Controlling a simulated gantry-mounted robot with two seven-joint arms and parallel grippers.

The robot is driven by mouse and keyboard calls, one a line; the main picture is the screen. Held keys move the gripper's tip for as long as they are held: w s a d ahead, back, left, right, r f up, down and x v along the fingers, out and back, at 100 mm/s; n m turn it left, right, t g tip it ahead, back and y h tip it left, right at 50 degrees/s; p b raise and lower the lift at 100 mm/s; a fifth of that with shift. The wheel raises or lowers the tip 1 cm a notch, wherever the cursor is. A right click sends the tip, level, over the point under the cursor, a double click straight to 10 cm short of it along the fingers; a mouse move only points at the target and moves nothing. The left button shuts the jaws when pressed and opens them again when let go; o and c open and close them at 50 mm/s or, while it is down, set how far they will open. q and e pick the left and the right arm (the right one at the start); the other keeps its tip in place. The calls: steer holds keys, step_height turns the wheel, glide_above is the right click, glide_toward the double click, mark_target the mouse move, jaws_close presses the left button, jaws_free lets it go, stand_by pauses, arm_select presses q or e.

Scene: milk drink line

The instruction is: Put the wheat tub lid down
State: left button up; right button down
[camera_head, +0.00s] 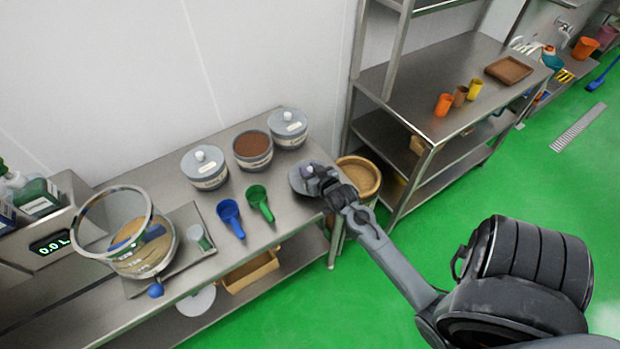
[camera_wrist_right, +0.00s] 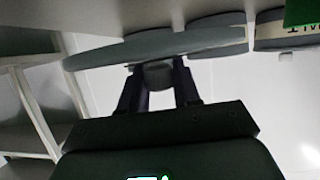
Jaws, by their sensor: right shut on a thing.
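My right gripper (camera_head: 318,174) is shut on the knob of a grey round lid (camera_head: 300,183) at the right end of the steel bench (camera_head: 225,262). In the right wrist view the knob (camera_wrist_right: 158,76) sits between the two fingers, and the lid's disc (camera_wrist_right: 105,50) spreads beyond them. The lid is over or on the bench; I cannot tell whether it touches. An open grey tub (camera_head: 247,165) with brown contents stands behind it. Its label is too small to read. My left gripper is not in view.
Lidded tubs stand left (camera_head: 205,181) and right (camera_head: 288,142) of the open tub. Blue (camera_head: 230,216) and green (camera_head: 260,203) scoops lie in front. A round brown container (camera_head: 374,180) is just past the bench's right end. Bare bench lies between the green scoop and the lid.

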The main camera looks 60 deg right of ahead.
steer(key=shift+f, duration=2)
steer(key=shift+f+b, duration=0.15)
steer(key=shift+b, duration=0.15)
steer(key=c, duration=0.8)
jaws_free()
